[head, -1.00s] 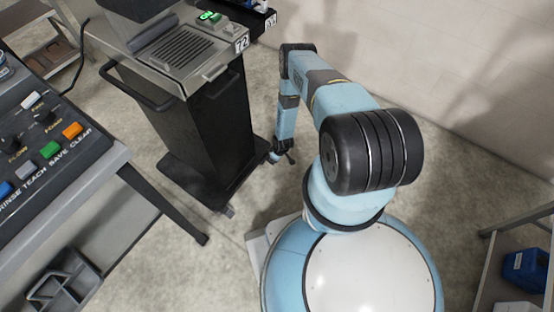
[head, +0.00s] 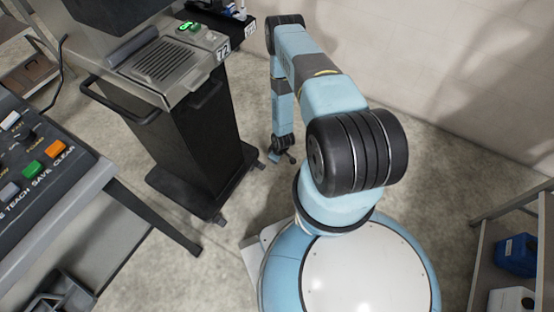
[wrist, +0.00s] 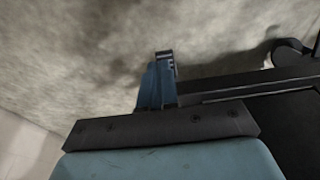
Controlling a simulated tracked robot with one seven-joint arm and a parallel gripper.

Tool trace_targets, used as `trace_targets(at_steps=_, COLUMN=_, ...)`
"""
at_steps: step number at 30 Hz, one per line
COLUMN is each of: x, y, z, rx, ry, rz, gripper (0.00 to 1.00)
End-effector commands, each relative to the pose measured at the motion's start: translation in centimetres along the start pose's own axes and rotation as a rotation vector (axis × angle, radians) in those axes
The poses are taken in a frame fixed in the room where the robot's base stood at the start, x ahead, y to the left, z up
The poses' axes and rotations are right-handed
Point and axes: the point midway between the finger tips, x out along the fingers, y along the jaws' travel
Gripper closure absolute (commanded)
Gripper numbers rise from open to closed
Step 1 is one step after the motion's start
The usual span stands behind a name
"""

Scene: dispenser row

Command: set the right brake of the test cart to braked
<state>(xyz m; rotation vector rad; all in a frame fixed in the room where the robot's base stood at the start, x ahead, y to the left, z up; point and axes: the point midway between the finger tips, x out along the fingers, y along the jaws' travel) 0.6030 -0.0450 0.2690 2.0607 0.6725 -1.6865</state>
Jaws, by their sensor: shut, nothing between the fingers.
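My gripper (head: 283,156) hangs low near the floor, just right of the cart's base. Its blue fingers (wrist: 160,82) are shut and empty; in the wrist view they are left of the caster.
A control console (head: 45,170) with coloured buttons stands at left, its leg (head: 155,220) angled towards the cart. A shelf (head: 485,240) with a blue container (head: 516,255) is at right. A wall (head: 440,70) runs behind.

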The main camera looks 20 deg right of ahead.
Motion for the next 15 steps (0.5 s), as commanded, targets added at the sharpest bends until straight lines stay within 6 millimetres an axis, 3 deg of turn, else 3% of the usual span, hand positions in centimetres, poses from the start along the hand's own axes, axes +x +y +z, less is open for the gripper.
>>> trace_targets(at_steps=6, x=-1.5, y=0.0, z=0.8, rx=0.001, ry=0.000, rz=0.000, gripper=1.00)
trace_targets(at_steps=15, x=-1.7, y=0.0, z=0.9, rx=0.000, ry=0.000, rz=0.000, gripper=1.00)
